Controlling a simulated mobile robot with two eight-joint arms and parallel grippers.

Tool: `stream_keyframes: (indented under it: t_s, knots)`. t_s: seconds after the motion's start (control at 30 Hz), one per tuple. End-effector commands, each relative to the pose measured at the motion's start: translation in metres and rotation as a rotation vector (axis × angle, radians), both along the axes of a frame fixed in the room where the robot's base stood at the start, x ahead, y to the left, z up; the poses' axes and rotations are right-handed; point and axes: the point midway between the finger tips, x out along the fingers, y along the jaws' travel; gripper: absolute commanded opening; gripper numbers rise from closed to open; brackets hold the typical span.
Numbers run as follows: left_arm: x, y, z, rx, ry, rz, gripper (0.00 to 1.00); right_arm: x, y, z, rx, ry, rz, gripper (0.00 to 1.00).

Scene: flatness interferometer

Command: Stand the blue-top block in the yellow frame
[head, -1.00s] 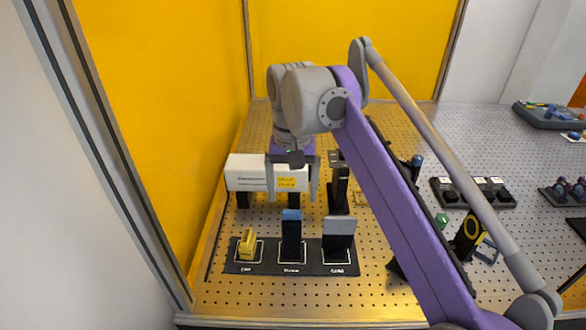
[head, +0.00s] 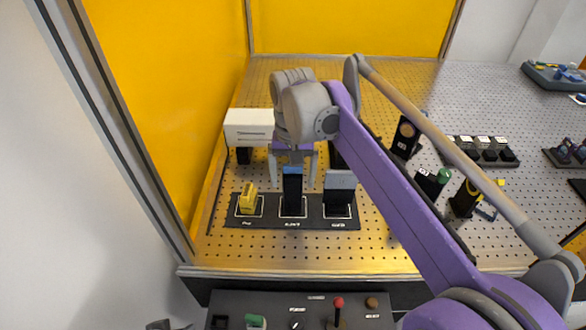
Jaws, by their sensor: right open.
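The blue-top block (head: 292,195), dark with a blue top, stands upright in the middle outlined place of a black mat (head: 268,221). My right gripper (head: 294,172) is open over it, one finger to each side of its upper part in this view. I cannot tell whether the fingers touch it. My left gripper does not show.
A yellow piece (head: 248,198) and a grey-topped block (head: 340,188) stand on the mat either side. A white box (head: 247,127) is behind. Dark holders (head: 405,137) stand right of my arm. A control panel (head: 265,301) lies in front.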

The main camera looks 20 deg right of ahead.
Motion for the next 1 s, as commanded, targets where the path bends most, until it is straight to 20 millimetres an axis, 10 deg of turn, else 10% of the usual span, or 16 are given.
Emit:
stream_keyframes:
  t_s: [0.27, 0.73, 1.0]
  knots:
    - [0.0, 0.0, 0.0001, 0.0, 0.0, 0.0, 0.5, 0.0001, 0.0, -0.0007, 0.0, 0.0, 0.0, 0.86]
    - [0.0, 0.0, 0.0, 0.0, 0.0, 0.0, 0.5, 0.0001, 0.0, -0.0005, 0.0, 0.0, 0.0, 0.02]
    - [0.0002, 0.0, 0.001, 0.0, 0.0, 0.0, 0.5, 0.0001, 0.0, 0.0006, 0.0, 0.0, 0.0, 0.0]
